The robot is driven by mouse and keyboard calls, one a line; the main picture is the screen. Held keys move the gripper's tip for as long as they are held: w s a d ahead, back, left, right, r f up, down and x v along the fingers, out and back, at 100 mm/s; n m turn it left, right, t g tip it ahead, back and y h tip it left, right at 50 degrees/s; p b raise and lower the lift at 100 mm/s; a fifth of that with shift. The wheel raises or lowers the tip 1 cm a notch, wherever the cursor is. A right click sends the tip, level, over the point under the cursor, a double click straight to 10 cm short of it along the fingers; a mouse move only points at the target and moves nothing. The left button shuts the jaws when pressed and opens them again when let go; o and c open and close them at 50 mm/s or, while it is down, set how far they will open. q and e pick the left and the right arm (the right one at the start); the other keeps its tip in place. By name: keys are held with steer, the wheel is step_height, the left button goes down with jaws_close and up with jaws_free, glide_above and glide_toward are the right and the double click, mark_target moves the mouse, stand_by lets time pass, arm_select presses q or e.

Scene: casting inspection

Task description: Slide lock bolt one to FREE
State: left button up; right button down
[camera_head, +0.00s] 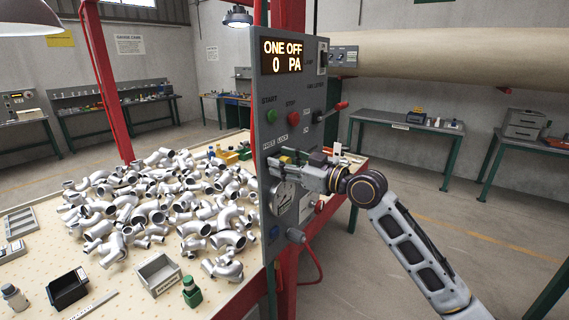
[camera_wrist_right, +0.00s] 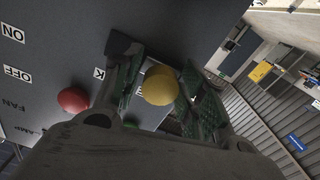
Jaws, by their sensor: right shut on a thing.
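My right gripper (camera_head: 280,167) is at the face of the grey control panel (camera_head: 266,100), its arm coming from the lower right. In the right wrist view the gripper (camera_wrist_right: 160,92) has its green-padded fingers on either side of a yellow ball knob (camera_wrist_right: 158,85), shut on it. The knob stands at the panel face; it looks like the bolt's handle, but the lettering beside it is mostly covered by the fingers. My left gripper is not in view.
The panel carries a green button (camera_head: 271,116), a red button (camera_head: 293,118), a red-handled lever (camera_head: 334,110) and a lit display (camera_head: 282,56) reading "ONE OFF 0 PA". A gauge (camera_head: 284,196) sits just below my gripper. Pipe castings (camera_head: 150,205) cover the table at left.

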steer(key=c, duration=1.1)
jaws_free()
steer(key=shift+s+a+f, duration=0.1)
steer(key=shift+a, duration=0.05)
steer(key=shift+s, duration=0.1)
steer(key=v, duration=1.2)
